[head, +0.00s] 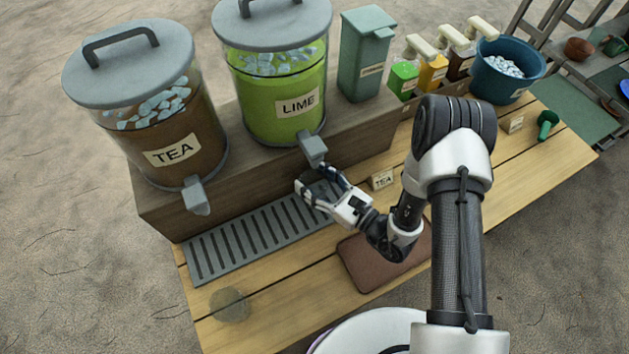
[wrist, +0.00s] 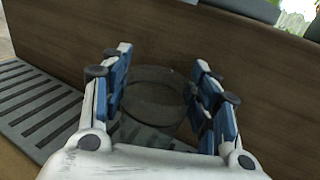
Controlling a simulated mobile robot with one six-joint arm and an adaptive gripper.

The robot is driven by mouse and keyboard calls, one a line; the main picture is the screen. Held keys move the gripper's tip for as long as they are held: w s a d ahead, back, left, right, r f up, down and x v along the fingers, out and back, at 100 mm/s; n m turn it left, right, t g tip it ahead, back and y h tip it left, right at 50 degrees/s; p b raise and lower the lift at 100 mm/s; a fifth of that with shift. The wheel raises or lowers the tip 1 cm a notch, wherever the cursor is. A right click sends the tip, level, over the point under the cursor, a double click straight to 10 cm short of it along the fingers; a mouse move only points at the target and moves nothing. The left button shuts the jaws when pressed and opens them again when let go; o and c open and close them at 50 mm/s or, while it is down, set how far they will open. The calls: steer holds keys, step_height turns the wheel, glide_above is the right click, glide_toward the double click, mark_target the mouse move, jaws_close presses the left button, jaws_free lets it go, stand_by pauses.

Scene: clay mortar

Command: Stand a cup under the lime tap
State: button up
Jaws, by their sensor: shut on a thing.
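A lime dispenser (head: 284,100) with green drink stands on a wooden riser, with its grey lime tap (head: 313,148) at the front. My gripper (head: 316,184) is just below this tap, at the right end of the slotted drip tray (head: 240,240). In the wrist view my gripper (wrist: 158,92) is shut on a dark see-through cup (wrist: 150,102), one finger on each side. The cup looks upright, with tray slats showing near its base. I cannot tell whether it touches the tray. Another see-through cup (head: 229,305) stands at the table's front left.
A tea dispenser (head: 150,115) with its own tap (head: 196,196) stands left. A brown mat (head: 365,270) lies in front of the tray and a small TEA card (head: 382,180) stands right of my gripper. A green bin (head: 364,60), bottles and a blue ice tub (head: 500,85) are farther back.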

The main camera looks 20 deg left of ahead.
steer(key=shift+r, duration=0.1)
steer(key=shift+f, duration=0.25)
steer(key=o, duration=1.1)
steer(key=shift+r, duration=0.1)
steer(key=shift+r, duration=0.1)
steer(key=p+v, duration=0.2)
steer(key=v, duration=1)
steer(key=shift+r, duration=0.1)
steer(key=shift+r, duration=0.1)
